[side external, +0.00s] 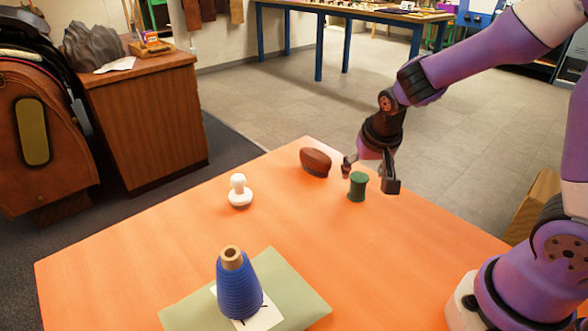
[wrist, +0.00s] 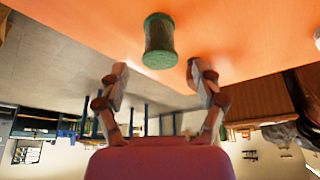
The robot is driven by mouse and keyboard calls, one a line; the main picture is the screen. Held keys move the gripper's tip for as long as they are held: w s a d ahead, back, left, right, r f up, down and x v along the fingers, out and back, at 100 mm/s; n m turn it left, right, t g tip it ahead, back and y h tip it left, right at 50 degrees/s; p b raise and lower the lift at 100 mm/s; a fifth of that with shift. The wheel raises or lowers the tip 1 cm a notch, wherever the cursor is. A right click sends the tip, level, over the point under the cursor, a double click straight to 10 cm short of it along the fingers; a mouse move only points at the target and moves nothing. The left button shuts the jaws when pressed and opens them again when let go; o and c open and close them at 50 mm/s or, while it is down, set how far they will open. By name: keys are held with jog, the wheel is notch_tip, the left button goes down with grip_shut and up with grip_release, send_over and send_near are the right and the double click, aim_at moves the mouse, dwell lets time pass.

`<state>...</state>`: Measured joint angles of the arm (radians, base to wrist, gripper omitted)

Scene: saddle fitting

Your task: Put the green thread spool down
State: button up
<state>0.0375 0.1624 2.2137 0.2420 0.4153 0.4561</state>
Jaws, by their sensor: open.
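The green thread spool (side external: 357,186) stands upright on the orange table (side external: 190,235), near its far right edge. My gripper (side external: 371,178) is open, with its fingers spread to either side of the spool in the side view. In the wrist view the spool (wrist: 159,42) shows beyond and between the two fingertips of my gripper (wrist: 155,72), with clear space on both sides. No finger is seen touching it.
A brown, rounded object (side external: 316,161) lies just left of the spool. A white knobbed piece (side external: 239,190) stands farther left. A blue thread cone (side external: 238,285) stands on a pale green pad (side external: 295,290) at the front. The table's middle is clear.

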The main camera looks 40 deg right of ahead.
jog(key=s+a+r+n+t+y, duration=0.1)
jog(key=s+a+r+n+y, duration=0.1)
jog(key=s+a+r+n, duration=0.4)
jog(key=s+r+n, duration=0.1)
jog(key=s+r, duration=0.4)
jog(key=shift+a+t+y, duration=0.35)
jog(key=shift+t+y, duration=0.05)
